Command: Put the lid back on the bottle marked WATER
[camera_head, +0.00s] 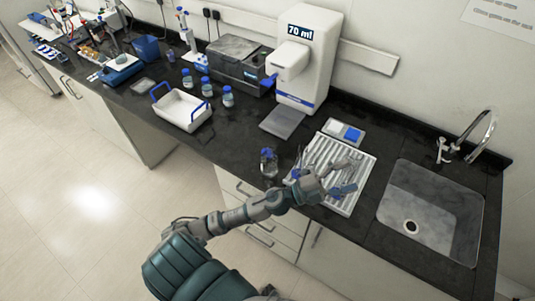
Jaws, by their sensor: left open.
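My left gripper (346,176) is open above the ribbed white drain tray (356,203), near its right side. Small blue patches show by its fingers; I cannot tell whether they are a lid or part of the gripper. A clear bottle (268,166) with a blue top stands on the black counter, left of the tray and apart from the gripper. Three more blue-topped bottles stand further left: one bottle (187,80), a second (207,89) and a third (228,99). The word WATER is not readable on any bottle. My right gripper is not in view.
A white dispenser (310,55) marked 70 ml stands behind the tray. A small scale-like device (343,132) is at the tray's back edge. A sink (430,211) with a tap lies to the right. A white basket (181,110) with blue handles is on the left.

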